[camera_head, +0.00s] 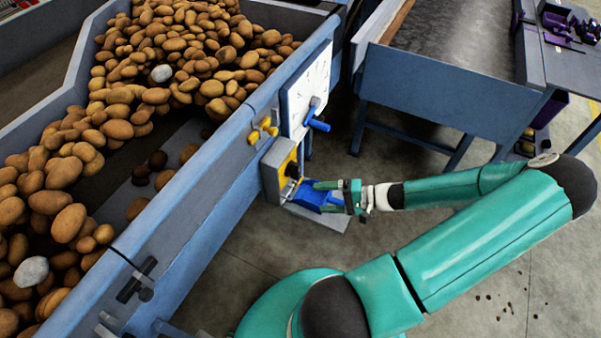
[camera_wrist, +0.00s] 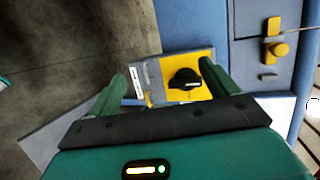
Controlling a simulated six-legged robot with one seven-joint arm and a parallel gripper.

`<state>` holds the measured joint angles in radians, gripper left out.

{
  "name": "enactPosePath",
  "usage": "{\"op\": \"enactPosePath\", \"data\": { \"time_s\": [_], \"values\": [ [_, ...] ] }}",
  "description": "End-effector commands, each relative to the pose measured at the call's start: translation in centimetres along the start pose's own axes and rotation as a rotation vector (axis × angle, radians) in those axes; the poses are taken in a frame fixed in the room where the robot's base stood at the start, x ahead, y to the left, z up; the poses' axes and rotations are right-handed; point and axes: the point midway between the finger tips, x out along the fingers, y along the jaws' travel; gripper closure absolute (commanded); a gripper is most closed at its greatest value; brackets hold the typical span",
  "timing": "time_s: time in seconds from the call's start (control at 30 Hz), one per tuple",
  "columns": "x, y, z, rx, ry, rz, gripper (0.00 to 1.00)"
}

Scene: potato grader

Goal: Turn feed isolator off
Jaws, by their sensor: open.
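The feed isolator is a yellow plate (camera_wrist: 199,67) with a black rotary knob (camera_wrist: 185,79), on a grey box fixed to the side of the blue hopper. In the head view the isolator's yellow face (camera_head: 289,168) shows edge-on, partly hidden. My gripper (camera_wrist: 165,80) is open, with one green finger on each side of the knob in the wrist view. The knob sits right of the middle of the gap, nearer the right finger. In the head view my gripper (camera_head: 322,194) is close in front of the box. I cannot tell whether it touches the knob.
A yellow latch (camera_wrist: 277,48) is on the blue frame beside the isolator. A white dial panel with a blue handle (camera_head: 317,122) stands just above it. The hopper (camera_head: 196,202) holds potatoes. A blue conveyor (camera_head: 440,95) is at the back right.

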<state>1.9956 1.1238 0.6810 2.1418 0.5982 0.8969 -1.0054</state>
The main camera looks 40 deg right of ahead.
Motion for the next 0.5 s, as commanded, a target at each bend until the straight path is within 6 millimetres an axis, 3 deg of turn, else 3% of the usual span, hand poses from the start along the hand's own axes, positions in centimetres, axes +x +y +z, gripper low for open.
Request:
{"op": "enactPosePath", "data": {
  "time_s": [0.3, 0.5],
  "values": [
    [-3.8, 0.6, -2.9, -0.021, 0.276, -0.244, 0.15],
    [-3.7, 0.4, -3.5, -0.029, 0.308, -0.270, 0.15]
  ]
}}
